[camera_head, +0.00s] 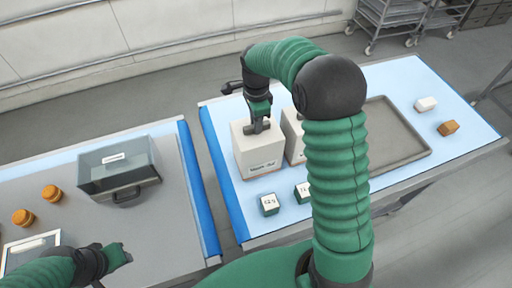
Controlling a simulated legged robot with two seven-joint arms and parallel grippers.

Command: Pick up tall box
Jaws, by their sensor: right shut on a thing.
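A tall white box (258,155) with a dark printed label stands upright near the left edge of the right-hand table. My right gripper (261,127) reaches down onto its top and is shut on it. I cannot tell whether the box is clear of the table. A second white box (293,136) is just to its right, partly hidden by my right arm. My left gripper (122,256) is low on the left, over the left table's near side; its jaws are too small to read.
Small labelled green-and-white boxes (269,205) sit in front of the tall box. A grey tray (421,151), a small white box (426,104) and an orange-brown block (448,128) are to the right. The left table holds a clear bin (120,182) and orange jars (52,193). A gap separates the tables.

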